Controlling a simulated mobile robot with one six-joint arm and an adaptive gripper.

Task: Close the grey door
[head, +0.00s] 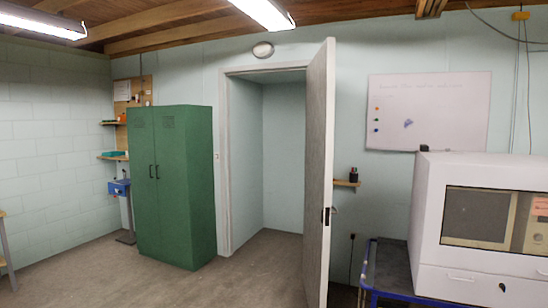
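The grey door (318,175) stands wide open in the head view, swung out into the room from the right side of its frame. A dark latch plate shows on its edge, with a handle (334,210) beside it on the right face. The doorway (268,155) to its left is open and shows a pale green recess behind. The bottom of the door reaches near the lower edge of the picture. My gripper is not in view.
A green cabinet (175,185) stands left of the doorway. At the right, a white machine (480,280) sits on a blue-framed cart (368,272), close to the door. A small shelf (346,184) is on the wall behind the door. Floor (250,285) before the doorway is clear.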

